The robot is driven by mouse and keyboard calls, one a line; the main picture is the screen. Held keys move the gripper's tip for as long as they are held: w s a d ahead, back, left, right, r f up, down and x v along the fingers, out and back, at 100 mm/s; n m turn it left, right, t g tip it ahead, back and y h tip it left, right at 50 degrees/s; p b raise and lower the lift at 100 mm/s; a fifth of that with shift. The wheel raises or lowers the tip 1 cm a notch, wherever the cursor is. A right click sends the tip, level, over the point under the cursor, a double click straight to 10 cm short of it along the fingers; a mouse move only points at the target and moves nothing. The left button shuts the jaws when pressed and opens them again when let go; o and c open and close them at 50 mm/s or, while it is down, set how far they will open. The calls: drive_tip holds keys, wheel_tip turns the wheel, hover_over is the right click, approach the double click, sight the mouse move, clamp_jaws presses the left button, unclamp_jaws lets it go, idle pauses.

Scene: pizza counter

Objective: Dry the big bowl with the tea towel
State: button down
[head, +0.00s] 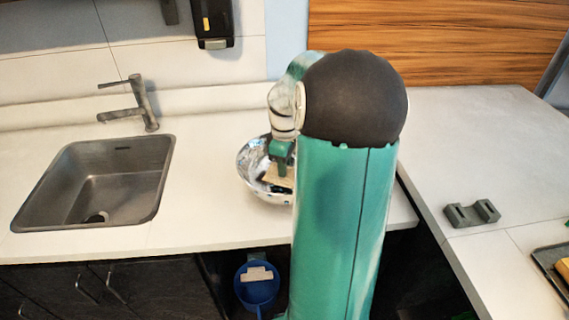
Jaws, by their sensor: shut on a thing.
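The big bowl (247,162) is a shiny metal bowl on the white counter, right of the sink. My arm hides its right side. My gripper (279,165) reaches down into the bowl from above. It is shut on a pale beige cloth, the tea towel (276,179), which is inside the bowl. Whether the towel touches the bowl's wall is hard to tell, and much of the fingers is hidden.
A sink (95,185) with a tap (140,103) is on the left. A blue bucket (257,291) is below the counter. A grey holder (472,213) and a dark tray (554,264) lie on the right counter. Counter between sink and bowl is clear.

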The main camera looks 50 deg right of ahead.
drive_tip(key=shift+f, duration=1.6)
idle(1.4)
drive_tip(key=shift+w, duration=0.1)
drive_tip(key=shift+w+d, duration=0.2)
drive_tip(key=shift+d, duration=0.05)
idle(0.7)
drive_tip(key=shift+a, duration=0.1)
drive_tip(key=shift+a, duration=0.5)
drive_tip(key=shift+s, duration=0.3)
drive_tip(key=shift+w+d, duration=0.1)
drive_tip(key=shift+w+d+r, duration=0.1)
drive_tip(key=shift+d, duration=0.25)
